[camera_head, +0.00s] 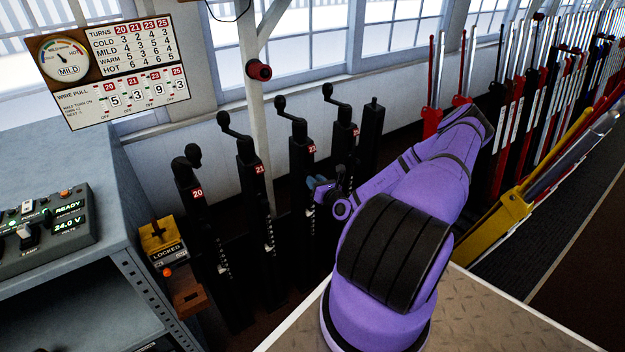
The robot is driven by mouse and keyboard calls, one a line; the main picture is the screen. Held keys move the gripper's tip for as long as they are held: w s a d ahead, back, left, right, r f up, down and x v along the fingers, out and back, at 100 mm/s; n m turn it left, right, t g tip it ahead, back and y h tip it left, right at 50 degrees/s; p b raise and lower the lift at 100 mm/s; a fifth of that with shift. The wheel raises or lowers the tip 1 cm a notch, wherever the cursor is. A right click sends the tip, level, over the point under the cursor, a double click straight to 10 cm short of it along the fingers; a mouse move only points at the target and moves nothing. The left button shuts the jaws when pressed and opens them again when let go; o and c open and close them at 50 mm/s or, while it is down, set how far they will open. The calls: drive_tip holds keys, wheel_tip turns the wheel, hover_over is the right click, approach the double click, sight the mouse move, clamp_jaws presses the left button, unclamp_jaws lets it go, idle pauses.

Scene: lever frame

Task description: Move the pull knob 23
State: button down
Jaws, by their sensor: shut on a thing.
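The black post tagged 23 (301,160) stands upright in the row of crank posts, with its crank handle (281,105) at the top. My gripper (317,186) is at the front right side of this post, below the red 23 tag. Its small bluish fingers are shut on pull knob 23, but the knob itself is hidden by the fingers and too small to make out. My purple arm reaches in from the lower right.
Posts tagged 20 (194,210) and 21 (253,180) stand to the left, another crank post (344,135) to the right. A yellow box marked LOCKED (164,243) and a grey cabinet (50,150) are at left. A wire pull board (115,70) hangs above. Tall levers fill the right.

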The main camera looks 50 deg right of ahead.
drive_tip(key=shift+s+a+f, duration=0.1)
drive_tip(key=shift+s, duration=0.25)
drive_tip(key=c, duration=0.8)
unclamp_jaws()
drive_tip(key=v, duration=1.1)
drive_tip(key=shift+w, duration=0.1)
